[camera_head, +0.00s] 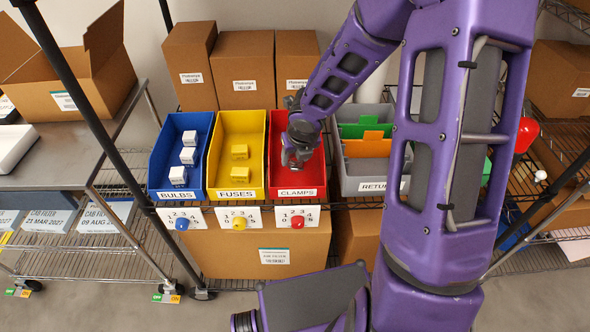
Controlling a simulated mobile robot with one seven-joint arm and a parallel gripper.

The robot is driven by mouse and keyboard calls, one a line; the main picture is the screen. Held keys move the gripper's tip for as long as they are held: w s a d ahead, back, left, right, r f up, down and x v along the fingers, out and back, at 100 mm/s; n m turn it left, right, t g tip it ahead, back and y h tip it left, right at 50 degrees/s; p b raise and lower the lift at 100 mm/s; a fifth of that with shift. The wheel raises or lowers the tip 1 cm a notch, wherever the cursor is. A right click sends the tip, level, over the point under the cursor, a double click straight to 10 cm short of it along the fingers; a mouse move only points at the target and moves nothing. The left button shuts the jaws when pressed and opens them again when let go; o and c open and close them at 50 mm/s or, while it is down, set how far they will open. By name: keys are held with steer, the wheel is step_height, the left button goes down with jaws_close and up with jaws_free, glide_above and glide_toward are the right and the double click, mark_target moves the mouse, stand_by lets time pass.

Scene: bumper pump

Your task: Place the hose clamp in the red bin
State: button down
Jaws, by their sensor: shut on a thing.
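The red bin (310,178), labelled CLAMPS, stands at the right end of a row of three bins on the wire shelf. My gripper (292,164) points down inside the outline of the red bin, near its front half. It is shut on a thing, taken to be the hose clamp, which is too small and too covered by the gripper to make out. My gripper and wrist also hide much of the bin's floor, and I cannot tell whether the gripper touches it.
A blue BULBS bin (163,157) and a yellow FUSES bin (219,152), both holding white or yellow boxes, stand left. A grey RETURN bin (358,186) with green and orange dividers stands right. Cardboard boxes (245,72) stand behind.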

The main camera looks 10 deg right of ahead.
mark_target(296, 164)
steer(key=shift+f+b, duration=0.4)
steer(key=shift+f, duration=1.15)
steer(key=shift+f+b, duration=1.5)
steer(key=shift+f, duration=0.25)
steer(key=shift+f, duration=0.15)
steer(key=shift+c, duration=1.3)
jaws_free()
steer(key=p+v, duration=0.1)
steer(key=v, duration=0.1)
steer(key=p+v, duration=0.3)
steer(key=v, duration=0.2)
steer(key=shift+w+p, duration=0.25)
steer(key=shift+p, duration=0.15)
steer(key=shift+s+d+f+b, duration=0.1)
steer(key=shift+s+b, duration=0.05)
steer(key=shift+b, duration=0.35)
steer(key=shift+v, duration=2.75)
